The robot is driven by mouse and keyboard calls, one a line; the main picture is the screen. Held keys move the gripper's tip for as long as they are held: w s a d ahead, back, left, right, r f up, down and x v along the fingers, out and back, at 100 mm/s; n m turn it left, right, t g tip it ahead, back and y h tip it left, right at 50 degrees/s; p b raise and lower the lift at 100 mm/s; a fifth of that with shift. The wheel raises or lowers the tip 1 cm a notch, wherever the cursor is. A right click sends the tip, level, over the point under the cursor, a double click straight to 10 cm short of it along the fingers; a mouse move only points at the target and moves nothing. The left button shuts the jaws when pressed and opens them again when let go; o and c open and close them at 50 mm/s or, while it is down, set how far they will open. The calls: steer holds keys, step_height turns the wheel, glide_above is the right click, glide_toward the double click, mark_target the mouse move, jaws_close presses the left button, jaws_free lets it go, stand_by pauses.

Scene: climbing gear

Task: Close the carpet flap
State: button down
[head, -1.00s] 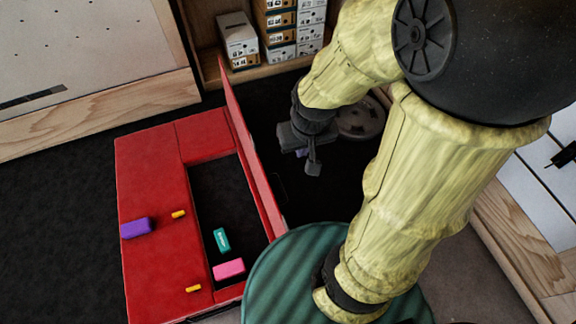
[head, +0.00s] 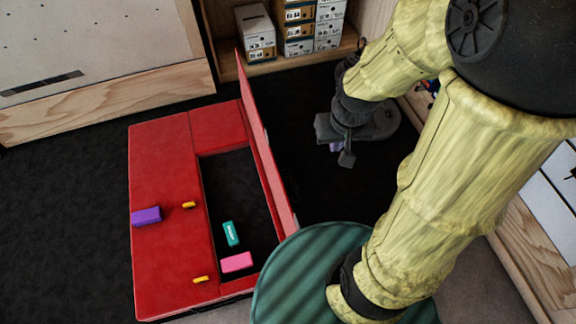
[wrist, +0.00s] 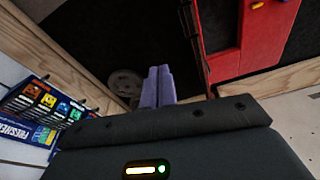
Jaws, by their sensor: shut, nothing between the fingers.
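The red carpet flap (head: 262,140) stands up, open, along the right side of a rectangular opening in the red mat (head: 160,200). The flap also shows nearly edge-on in the wrist view (wrist: 194,35), to the right of my fingers. My gripper (head: 336,147) is to the right of the flap, apart from it, over the dark floor. Its two purple fingers (wrist: 158,85) are together and empty in the wrist view. My wrist partly hides the fingers in the head view.
A teal block (head: 230,233) and a pink block (head: 236,262) lie in the opening. A purple block (head: 146,216) lies on the mat. Shelved boxes (head: 300,25) stand at the back. A round grey weight (wrist: 125,83) lies beyond my fingers.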

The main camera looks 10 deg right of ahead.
steer(key=w+f+n+g+y, duration=0.1)
steer(key=w+f+g+y, duration=0.1)
steer(key=w+f+y, duration=0.2)
steer(key=w+d+f+n+g+y, duration=0.1)
steer(key=w+f+y, duration=0.4)
steer(key=w+f, duration=0.5)
step_height(320, 180, down, 8)
steer(key=shift+w+d+f+g+p, duration=0.25)
steer(key=shift+w+g+p, duration=0.1)
steer(key=shift+g, duration=0.15)
steer(key=b, duration=0.3)
glide_toward(287, 171)
steer(key=x, duration=0.4)
steer(key=shift+s+d+f, duration=0.1)
steer(key=shift+s+f, duration=0.05)
steer(key=shift+f, duration=0.2)
steer(key=a, duration=0.3)
steer(key=shift+s+a+f, duration=0.1)
steer(key=shift+s+a, duration=0.15)
steer(key=shift+s, duration=0.1)
steer(key=shift+a, duration=0.4)
steer(key=shift+w, duration=0.15)
